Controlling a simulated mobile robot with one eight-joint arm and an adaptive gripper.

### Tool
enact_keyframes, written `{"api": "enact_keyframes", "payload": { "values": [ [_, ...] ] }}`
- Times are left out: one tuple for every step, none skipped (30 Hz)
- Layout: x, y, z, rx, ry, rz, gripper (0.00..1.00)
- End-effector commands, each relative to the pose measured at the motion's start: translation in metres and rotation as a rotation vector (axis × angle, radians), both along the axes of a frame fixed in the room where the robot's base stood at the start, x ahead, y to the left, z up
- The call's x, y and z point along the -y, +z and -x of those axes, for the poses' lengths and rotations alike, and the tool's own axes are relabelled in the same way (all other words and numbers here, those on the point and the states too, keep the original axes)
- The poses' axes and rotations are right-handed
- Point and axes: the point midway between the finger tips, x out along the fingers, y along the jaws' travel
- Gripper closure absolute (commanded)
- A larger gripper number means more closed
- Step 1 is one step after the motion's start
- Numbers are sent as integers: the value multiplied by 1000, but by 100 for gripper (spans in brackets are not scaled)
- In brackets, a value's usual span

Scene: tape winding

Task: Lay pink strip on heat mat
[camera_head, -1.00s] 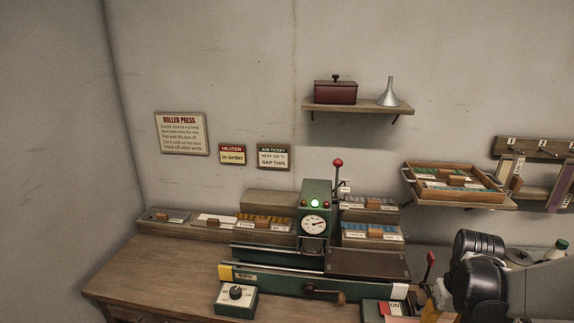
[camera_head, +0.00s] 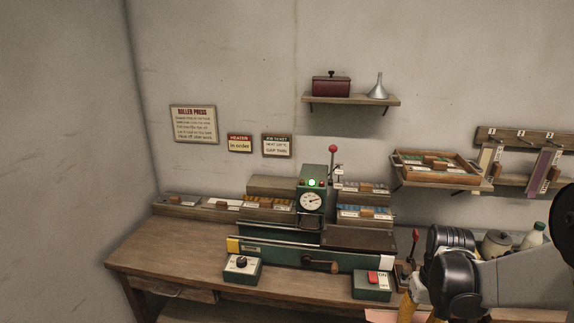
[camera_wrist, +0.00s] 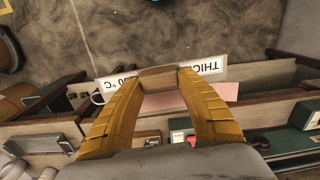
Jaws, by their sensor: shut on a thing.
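The pink strip (camera_wrist: 222,93) shows in the wrist view between and beyond my fingers, with a brown wooden block on it and a white label reading "THICK". My gripper (camera_wrist: 158,77) is shut on that wooden block. In the head view part of the pink strip (camera_head: 386,316) shows at the bottom edge beside my yellow fingers (camera_head: 407,308), right of and in front of the green press (camera_head: 305,258). A dark brown flat pad (camera_head: 360,238) lies on the right of the press; I cannot tell for sure that it is the heat mat.
A dial box (camera_head: 242,268) and a switch box (camera_head: 372,284) stand before the press. Racks of labelled strips (camera_head: 364,211) stand behind it. A red-knobbed lever (camera_head: 415,236) is at its right. The wooden table (camera_head: 165,252) is clear at left.

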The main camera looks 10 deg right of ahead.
Motion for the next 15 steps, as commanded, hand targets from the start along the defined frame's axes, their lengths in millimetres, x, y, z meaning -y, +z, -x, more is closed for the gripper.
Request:
{"api": "enact_keyframes", "payload": {
  "values": [
    [-13, -2, -8, 1, 22, 0, 95],
    [-20, -3, -13, 0, 32, 0, 95],
    [-31, -5, -19, 0, 47, 0, 95],
    [-40, -6, -24, 1, 60, 0, 95],
    [-49, -7, -29, 0, 72, 0, 95],
    [-62, -10, -35, 0, 90, 0, 95],
    [-73, -11, -40, 1, 102, 0, 95],
    [-83, -13, -44, 0, 116, 0, 95],
    [-98, -15, -50, 0, 134, 0, 95],
    [-109, -17, -54, 1, 146, 0, 95],
    [-119, -18, -57, 0, 160, 0, 95],
    [-132, -20, -60, 0, 173, 0, 95],
    [-140, -21, -62, 1, 182, 0, 95],
    [-146, -22, -64, 1, 189, 0, 95],
    [-154, -23, -66, 0, 197, 0, 95]
  ]
}}
